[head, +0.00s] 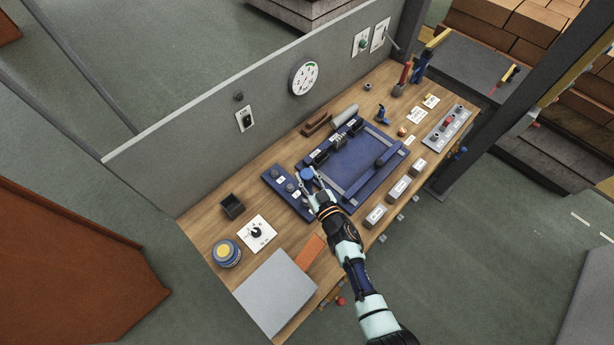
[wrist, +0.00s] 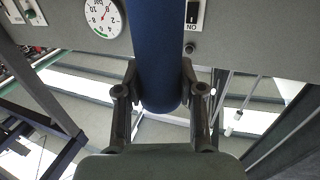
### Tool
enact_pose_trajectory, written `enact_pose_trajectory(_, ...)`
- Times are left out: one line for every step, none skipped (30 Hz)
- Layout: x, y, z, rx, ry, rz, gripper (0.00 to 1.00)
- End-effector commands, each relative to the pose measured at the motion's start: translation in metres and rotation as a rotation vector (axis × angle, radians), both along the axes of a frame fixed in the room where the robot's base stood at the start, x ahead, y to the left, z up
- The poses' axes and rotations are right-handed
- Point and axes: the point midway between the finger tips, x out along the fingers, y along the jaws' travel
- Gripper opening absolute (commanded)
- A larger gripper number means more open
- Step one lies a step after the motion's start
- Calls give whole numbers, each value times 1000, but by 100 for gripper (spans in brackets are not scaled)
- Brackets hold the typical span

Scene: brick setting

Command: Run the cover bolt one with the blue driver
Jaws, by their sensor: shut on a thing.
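My gripper (head: 313,187) is shut on the blue driver (head: 307,173). In the wrist view the driver's thick blue handle (wrist: 158,50) stands between the two dark fingers of my gripper (wrist: 160,95). The driver's tip is hidden in both views. In the head view the driver is over the gap between a narrow blue cover plate (head: 270,176) and a larger blue fixture (head: 352,160). The plate carries dark round bolts (head: 289,188) with small white labels, too small to read. I cannot tell whether the driver touches any bolt.
A grey wall with a dial gauge (head: 304,77) runs behind the bench (head: 205,214). A dark open box (head: 232,206), a blue-and-yellow tin (head: 226,253) and a grey slab (head: 275,292) are at the left. Small grey blocks (head: 398,187) line the front edge.

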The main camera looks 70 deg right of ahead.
Motion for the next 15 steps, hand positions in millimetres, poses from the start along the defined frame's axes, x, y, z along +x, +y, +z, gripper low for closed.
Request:
enact_pose_trajectory(0, 0, 0, -2, -2, 1, 0)
enact_pose_trajectory(0, 0, -1, -2, -2, 1, 0)
enact_pose_trajectory(0, 0, -2, -2, -2, 1, 0)
enact_pose_trajectory(0, 0, -3, -2, -2, 1, 0)
enact_pose_trajectory(0, 0, -4, -2, -2, 1, 0)
enact_pose_trajectory(0, 0, -4, -2, -2, 1, 0)
enact_pose_trajectory(0, 0, -5, -2, -2, 1, 0)
enact_pose_trajectory(0, 0, -6, -2, -2, 1, 0)
enact_pose_trajectory(0, 0, -7, -2, -2, 1, 0)
enact_pose_trajectory(0, 0, -8, -2, -2, 1, 0)
enact_pose_trajectory(0, 0, -8, -2, -2, 1, 0)
enact_pose_trajectory(0, 0, -9, -3, -2, 1, 0)
enact_pose_trajectory(0, 0, -10, -3, -2, 1, 0)
enact_pose_trajectory(0, 0, -11, -3, -2, 1, 0)
enact_pose_trajectory(0, 0, -12, -3, -2, 1, 0)
